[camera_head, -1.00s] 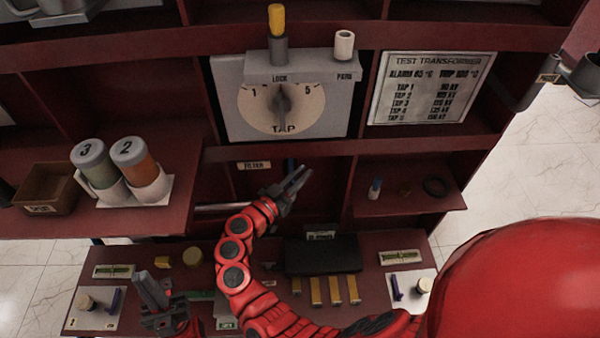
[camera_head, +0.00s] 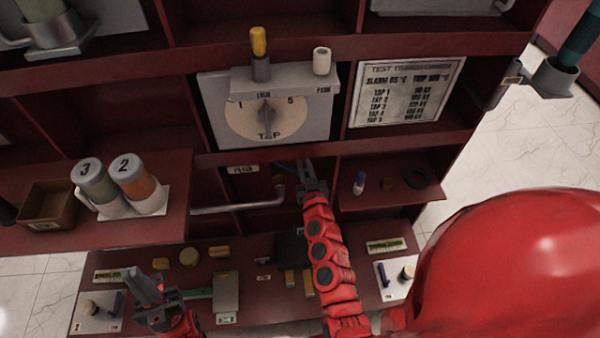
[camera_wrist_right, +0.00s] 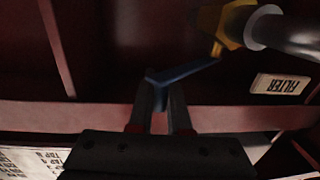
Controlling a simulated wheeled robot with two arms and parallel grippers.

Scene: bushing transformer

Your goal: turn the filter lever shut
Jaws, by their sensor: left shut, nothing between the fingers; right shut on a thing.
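The blue filter lever (camera_wrist_right: 188,70) shows in the right wrist view, joined to a brass valve body (camera_wrist_right: 222,22) on a grey pipe (camera_wrist_right: 285,35). My right gripper (camera_wrist_right: 160,90) is shut on the lever's free end. In the head view the right gripper (camera_head: 313,178) is in the recess below the tap panel, beside the pipe (camera_head: 240,207), with a bit of the blue lever (camera_head: 287,166) showing to its left. The FILTER label (camera_head: 243,169) is above the pipe. My left gripper (camera_head: 148,287) is shut and empty, low at the left over the lower shelf.
The tap panel (camera_head: 212,110) and a shelf edge are just above the recess. A side shelf (camera_head: 400,199) with small items is to its right. Bottles 3 (camera_head: 95,184) and 2 (camera_head: 138,182) stand at the left. The lower shelf (camera_head: 262,252) holds several small parts.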

